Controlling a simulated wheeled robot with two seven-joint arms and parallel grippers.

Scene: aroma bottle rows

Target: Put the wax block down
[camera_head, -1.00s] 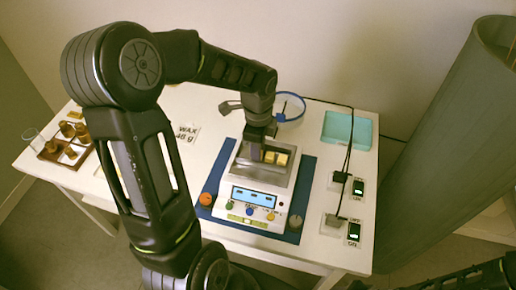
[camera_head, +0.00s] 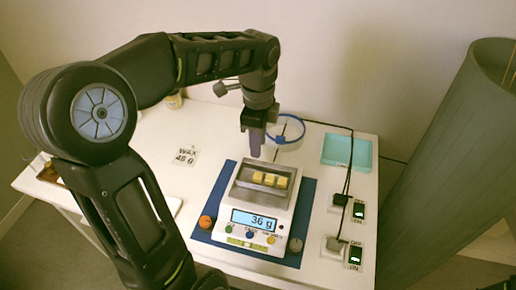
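Several yellow wax blocks (camera_head: 270,180) sit side by side in a row on the pan of the white scale (camera_head: 232,199). The scale display (camera_head: 255,220) reads 36 g. My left gripper (camera_head: 255,155) is above the back edge of the pan, behind and apart from the blocks. Its fingers show edge-on, so I cannot tell the gap between them; no block shows in it. The sign (camera_head: 186,156) reads WAX 48 g. My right gripper is not in view.
A blue-rimmed round vessel (camera_head: 290,129) stands behind. A teal tray (camera_head: 346,152) lies at back right. Two switches with cables (camera_head: 356,210) are on the right. A large grey cylinder (camera_head: 455,150) stands beside the table.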

